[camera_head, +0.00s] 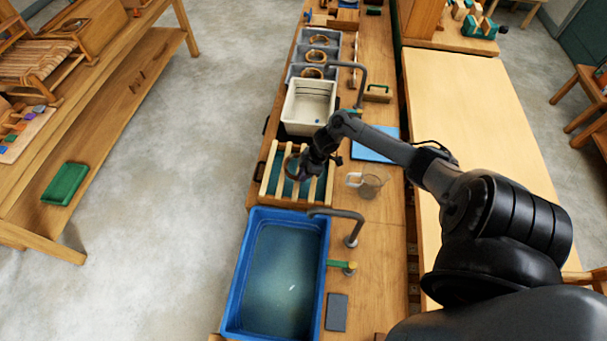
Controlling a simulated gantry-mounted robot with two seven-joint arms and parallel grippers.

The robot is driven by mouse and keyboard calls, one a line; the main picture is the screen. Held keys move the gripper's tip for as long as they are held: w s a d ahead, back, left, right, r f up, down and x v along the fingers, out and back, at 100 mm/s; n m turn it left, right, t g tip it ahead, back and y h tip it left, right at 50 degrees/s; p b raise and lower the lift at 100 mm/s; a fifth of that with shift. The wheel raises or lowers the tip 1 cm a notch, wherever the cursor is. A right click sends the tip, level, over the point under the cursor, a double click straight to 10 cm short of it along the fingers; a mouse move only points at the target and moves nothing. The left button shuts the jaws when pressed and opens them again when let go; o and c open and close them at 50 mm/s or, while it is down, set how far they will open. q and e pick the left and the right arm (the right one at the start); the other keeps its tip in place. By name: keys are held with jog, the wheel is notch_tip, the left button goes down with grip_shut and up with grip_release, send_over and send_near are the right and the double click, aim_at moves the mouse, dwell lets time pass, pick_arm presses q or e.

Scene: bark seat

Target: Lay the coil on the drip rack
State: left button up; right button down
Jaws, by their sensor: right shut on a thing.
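The drip rack (290,203) is a wooden frame with pale slats and a teal base, on the bench between the blue basin and the white tub. A brown ring-shaped coil (289,166) is at the upper middle of the rack, over the slats. My right gripper (303,171) is shut on the coil's right side, and the black wrist hides part of it. I cannot tell whether the coil touches the slats. My left gripper is not in view.
A blue basin of water (238,275) with a tap (345,225) stands in front of the rack. A white tub (287,108) and grey bins with similar coils (313,73) stand behind. A clear jug (370,186) and blue sheet (385,135) are to the right.

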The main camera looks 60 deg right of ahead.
jog(key=shift+f, duration=0.15)
jog(key=c, duration=1.2)
grip_release()
jog(key=shift+o, duration=0.2)
jog(key=shift+s+d+r, duration=0.1)
jog(key=shift+r, duration=0.45)
jog(key=p+v, duration=0.2)
jog(key=v, duration=0.9)
jog(key=shift+s+r, duration=0.1)
jog(key=shift+r, duration=0.05)
